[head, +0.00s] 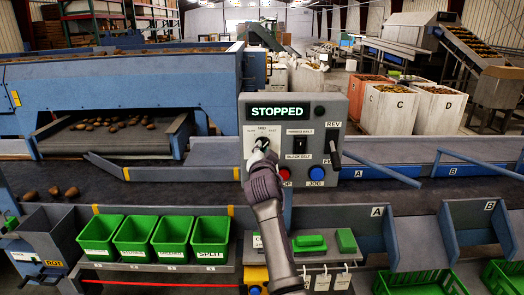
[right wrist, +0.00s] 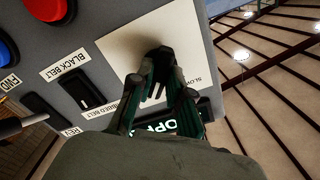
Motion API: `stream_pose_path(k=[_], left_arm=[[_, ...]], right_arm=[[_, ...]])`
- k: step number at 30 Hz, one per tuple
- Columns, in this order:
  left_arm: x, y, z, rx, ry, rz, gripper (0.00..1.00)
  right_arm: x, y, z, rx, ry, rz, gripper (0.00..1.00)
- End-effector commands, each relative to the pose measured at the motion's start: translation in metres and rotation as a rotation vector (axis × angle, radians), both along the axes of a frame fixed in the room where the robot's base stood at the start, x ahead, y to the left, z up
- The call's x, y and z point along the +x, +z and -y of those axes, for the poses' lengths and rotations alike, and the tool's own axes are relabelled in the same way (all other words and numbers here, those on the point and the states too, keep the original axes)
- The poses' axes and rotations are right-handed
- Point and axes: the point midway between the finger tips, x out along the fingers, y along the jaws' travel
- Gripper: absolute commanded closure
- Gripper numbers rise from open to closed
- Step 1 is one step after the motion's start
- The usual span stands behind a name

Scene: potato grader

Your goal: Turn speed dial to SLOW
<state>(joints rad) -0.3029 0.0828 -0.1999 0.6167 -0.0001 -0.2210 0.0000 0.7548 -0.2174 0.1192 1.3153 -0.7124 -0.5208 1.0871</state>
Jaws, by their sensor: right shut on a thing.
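The speed dial is a dark knob on a white plate (head: 250,137) at the left of the grey control panel (head: 348,108). In the right wrist view the knob (right wrist: 158,54) sits in front of its white plate (right wrist: 122,50), with the SLOW label at the plate's edge. My right gripper (head: 262,147) is at the knob, its fingers (right wrist: 157,82) closed around it. The fingers hide much of the knob, so I cannot tell where it points.
The panel display (head: 277,113) reads STOPPED. A black belt switch (head: 300,146), a REV lever (head: 335,146), a red button (head: 285,173) and a blue button (head: 317,173) sit close to the dial. Green bins (head: 98,252) stand below, left of my right arm.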

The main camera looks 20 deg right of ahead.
Motion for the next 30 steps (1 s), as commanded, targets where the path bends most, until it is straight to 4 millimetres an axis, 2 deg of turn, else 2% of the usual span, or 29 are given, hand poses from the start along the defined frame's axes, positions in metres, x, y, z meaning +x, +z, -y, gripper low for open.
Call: stream_pose_path(k=[6,14,30], left_arm=[[0.0073,0.0005,0.001,-0.002,0.0,0.012,0.6],[0.0072,-0.0022,0.0022,-0.004,0.001,0.012,0.6],[0.0048,-0.0062,0.0038,-0.005,0.002,0.008,0.6]], right_arm=[[0.0001,0.0004,0.0004,-0.006,-0.001,-0.001,1.0],[0.0001,0.0,0.0004,-0.091,0.0,-0.025,1.0],[-0.0002,0.0007,0.0018,-0.545,-0.002,-0.155,1.0]])
